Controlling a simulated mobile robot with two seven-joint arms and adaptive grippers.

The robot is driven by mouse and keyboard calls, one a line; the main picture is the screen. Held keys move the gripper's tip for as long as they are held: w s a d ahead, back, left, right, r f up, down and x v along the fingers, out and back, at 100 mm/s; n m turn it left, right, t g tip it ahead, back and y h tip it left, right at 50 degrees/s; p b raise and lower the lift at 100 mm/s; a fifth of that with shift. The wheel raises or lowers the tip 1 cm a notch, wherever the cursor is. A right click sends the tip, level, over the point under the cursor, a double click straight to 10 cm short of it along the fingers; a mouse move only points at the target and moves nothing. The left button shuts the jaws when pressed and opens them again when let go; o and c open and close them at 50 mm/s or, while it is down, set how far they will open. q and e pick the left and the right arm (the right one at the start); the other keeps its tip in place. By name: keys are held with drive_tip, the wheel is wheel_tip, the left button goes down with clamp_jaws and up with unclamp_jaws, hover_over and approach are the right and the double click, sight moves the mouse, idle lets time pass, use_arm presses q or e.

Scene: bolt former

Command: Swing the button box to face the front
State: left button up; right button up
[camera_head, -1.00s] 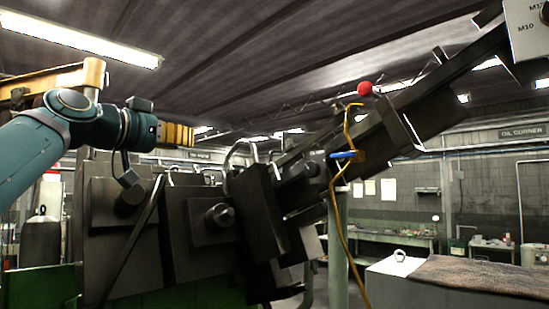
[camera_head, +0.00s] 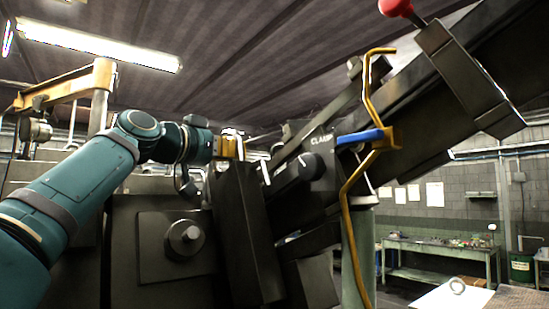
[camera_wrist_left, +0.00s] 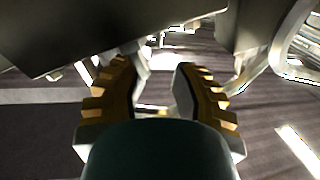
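No button box can be made out in either view now. My left gripper (camera_head: 230,147) is in front of the dark machine in the head view, near the top of its upright dark block. In the left wrist view its two yellow ridged fingers (camera_wrist_left: 155,80) stand apart, with nothing seen between them. Large dark parts lie beyond the fingertips there. My right gripper is not in view.
A dark slanted machine arm (camera_head: 450,95) rises to the right, with a red ball knob (camera_head: 396,7). A "CLAMP" knob (camera_head: 309,166), a blue handle (camera_head: 360,138) and a bent yellow rod (camera_head: 350,215) are close by. A green workbench (camera_head: 440,250) stands behind.

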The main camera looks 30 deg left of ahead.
use_arm(q)
drive_tip(key=w+d+p, duration=0.2)
drive_tip(key=w+p, duration=0.2)
drive_tip(key=w, duration=0.7)
drive_tip(key=shift+w+d, duration=0.2)
drive_tip(key=shift+w, duration=0.15)
drive_tip(key=shift+o, duration=0.2)
clamp_jaws()
drive_tip(key=shift+s, duration=0.15)
drive_tip(key=shift+r, duration=0.1)
